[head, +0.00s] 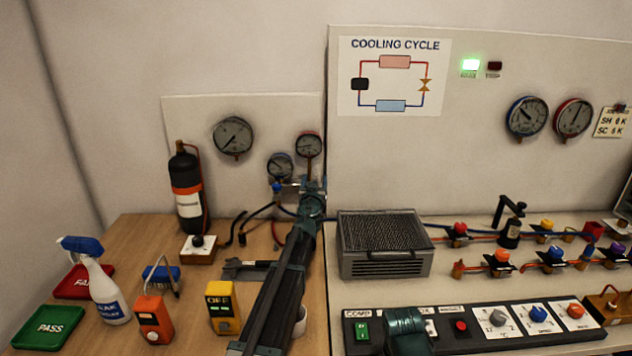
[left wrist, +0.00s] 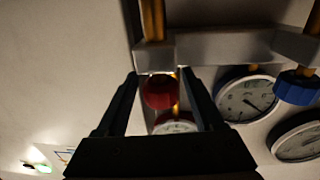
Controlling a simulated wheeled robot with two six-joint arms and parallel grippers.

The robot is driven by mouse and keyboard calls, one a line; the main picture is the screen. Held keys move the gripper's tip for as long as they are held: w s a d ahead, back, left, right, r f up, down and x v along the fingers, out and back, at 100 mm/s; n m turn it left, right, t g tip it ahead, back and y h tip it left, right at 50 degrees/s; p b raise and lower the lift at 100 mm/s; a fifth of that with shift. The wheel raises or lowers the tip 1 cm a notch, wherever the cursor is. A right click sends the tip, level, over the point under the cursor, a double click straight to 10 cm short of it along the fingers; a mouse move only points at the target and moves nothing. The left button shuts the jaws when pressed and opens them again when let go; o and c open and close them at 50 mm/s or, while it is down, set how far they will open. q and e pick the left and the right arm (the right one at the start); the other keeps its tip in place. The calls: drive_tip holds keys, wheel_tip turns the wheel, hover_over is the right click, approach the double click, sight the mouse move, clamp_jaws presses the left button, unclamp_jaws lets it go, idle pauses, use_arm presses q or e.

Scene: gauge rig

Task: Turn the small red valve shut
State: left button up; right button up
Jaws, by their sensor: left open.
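The small red valve (left wrist: 160,92) is a round red knob under a grey manifold block in the left wrist view. It shows between the two fingers of my left gripper (left wrist: 159,76), which is open. I cannot tell whether the fingers touch the knob. In the head view my left gripper (head: 312,186) is up at the gauge manifold, under the red-rimmed gauge (head: 309,145), and hides the red valve.
A blue valve knob (left wrist: 297,87) sits beside the red one, also in the head view (head: 277,188). A black cylinder (head: 187,195) stands left on the table. A grey finned box (head: 383,245) stands right of my left arm. A yellow meter (head: 222,308) lies near the arm.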

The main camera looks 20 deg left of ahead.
use_arm(q)
drive_tip(key=s+d, duration=0.2)
drive_tip(key=s, duration=1.2)
drive_tip(key=a+m+g+h, duration=0.1)
drive_tip(key=a+m+h, duration=0.65)
drive_tip(key=h, duration=0.35)
drive_tip(key=shift+n, duration=0.25)
drive_tip(key=x, duration=1.3)
drive_tip(key=shift+d+f, duration=0.1)
drive_tip(key=shift+d, duration=0.25)
drive_tip(key=shift+s+n+y, duration=0.2)
drive_tip(key=shift+n+y, duration=0.2)
drive_tip(key=shift+y, duration=0.3)
drive_tip(key=shift+n+t+y, duration=0.5)
drive_tip(key=shift+n+y, duration=0.3)
drive_tip(key=shift+y, duration=0.4)
drive_tip(key=n+y, duration=0.1)
drive_tip(key=y, duration=0.1)
drive_tip(key=shift+n+y, duration=0.3)
drive_tip(key=s, duration=1.4)
drive_tip(key=s+d+r+m+h+p, duration=0.1)
drive_tip(key=d+r+m+h+p, duration=0.2)
drive_tip(key=d+r+h+p, duration=0.1)
drive_tip(key=shift+s+r+g+h, duration=0.15)
drive_tip(key=shift+g+h, duration=0.15)
drive_tip(key=shift+h, duration=0.2)
